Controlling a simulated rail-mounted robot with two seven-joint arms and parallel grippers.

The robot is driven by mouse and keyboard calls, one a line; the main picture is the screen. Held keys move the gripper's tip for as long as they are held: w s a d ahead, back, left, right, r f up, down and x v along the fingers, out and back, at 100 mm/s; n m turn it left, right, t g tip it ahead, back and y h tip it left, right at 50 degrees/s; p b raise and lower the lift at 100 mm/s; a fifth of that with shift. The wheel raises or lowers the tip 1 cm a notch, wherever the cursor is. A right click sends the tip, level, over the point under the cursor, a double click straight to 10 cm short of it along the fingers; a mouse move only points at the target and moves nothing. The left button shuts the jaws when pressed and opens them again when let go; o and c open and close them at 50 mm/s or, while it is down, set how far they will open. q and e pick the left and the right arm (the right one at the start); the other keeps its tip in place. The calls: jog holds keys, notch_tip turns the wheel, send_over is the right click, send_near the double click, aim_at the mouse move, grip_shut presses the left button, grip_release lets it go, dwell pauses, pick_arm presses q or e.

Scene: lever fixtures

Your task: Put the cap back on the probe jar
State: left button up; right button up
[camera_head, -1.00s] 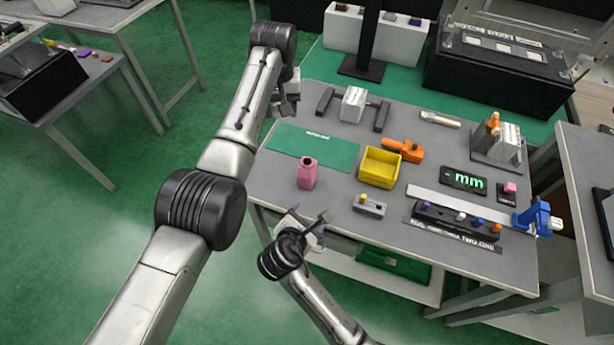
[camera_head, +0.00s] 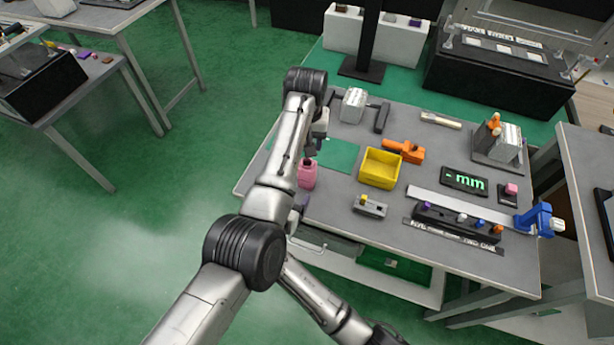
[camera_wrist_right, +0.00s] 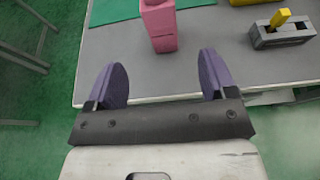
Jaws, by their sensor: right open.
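The pink jar (camera_head: 307,176) stands upright near the table's left front edge, partly covered by my left arm. In the right wrist view the pink jar (camera_wrist_right: 160,27) is ahead, beyond my open, empty right gripper (camera_wrist_right: 164,82) with its purple fingers. In the head view one purple finger of the right gripper (camera_head: 300,204) shows at the table's front edge; the rest is hidden. My left gripper (camera_head: 313,148) hangs just above and behind the jar; its fingers are too hidden to read. A small pink block (camera_head: 511,189), possibly the cap, sits on a dark pad at the right.
A yellow bin (camera_head: 380,168) stands right of the jar, with an orange clamp-like part (camera_head: 406,151) behind it. A grey block with a yellow lever (camera_head: 370,206) is in front. A green mat (camera_head: 338,154) lies behind the jar. A strip of bare tabletop lies between jar and bin.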

aim_at(304, 176)
jog(key=x, duration=1.1)
jog(key=shift+d, duration=0.1)
jog(key=c, duration=1.4)
